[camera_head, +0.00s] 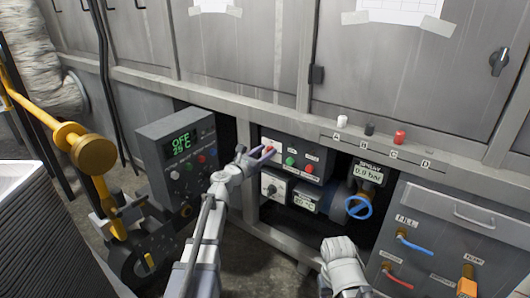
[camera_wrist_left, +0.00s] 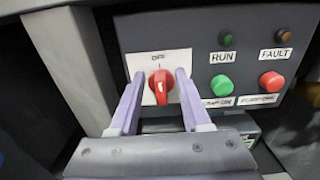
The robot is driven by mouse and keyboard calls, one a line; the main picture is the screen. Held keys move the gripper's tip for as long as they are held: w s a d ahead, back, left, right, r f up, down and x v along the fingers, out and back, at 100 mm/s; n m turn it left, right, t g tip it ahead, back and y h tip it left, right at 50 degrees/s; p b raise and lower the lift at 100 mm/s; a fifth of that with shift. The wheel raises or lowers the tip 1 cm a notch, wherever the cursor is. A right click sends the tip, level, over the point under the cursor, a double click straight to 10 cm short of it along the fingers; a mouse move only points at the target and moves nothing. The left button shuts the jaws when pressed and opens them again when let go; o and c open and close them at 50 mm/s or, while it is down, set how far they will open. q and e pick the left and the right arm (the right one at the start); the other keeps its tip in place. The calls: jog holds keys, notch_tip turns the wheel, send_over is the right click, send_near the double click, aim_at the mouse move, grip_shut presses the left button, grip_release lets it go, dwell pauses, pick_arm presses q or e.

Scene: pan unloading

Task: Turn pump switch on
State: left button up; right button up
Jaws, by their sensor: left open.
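The red rotary switch (camera_wrist_left: 161,86) sits on a white plate (camera_wrist_left: 150,67) on the dark pump control box (camera_head: 300,158). Its handle stands close to vertical in the left wrist view. The small lettering above it is too blurred to read surely. My left gripper (camera_wrist_left: 158,95) is open, with one purple finger on each side of the knob. I cannot tell whether either finger touches it. In the head view my left gripper (camera_head: 256,156) is at the left part of this box and partly covers the switch plate. Of my right arm only a pale link shows at the bottom.
Green (camera_wrist_left: 221,85) and red (camera_wrist_left: 271,80) push buttons sit right of the switch. A grey controller box (camera_head: 178,150) reads "OFF 25°C". A gauge (camera_head: 368,171) reads 0.0 bar above a blue valve wheel (camera_head: 358,207).

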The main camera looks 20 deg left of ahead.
pick_arm(q)
grip_shut()
dwell(0.3)
dwell(0.3)
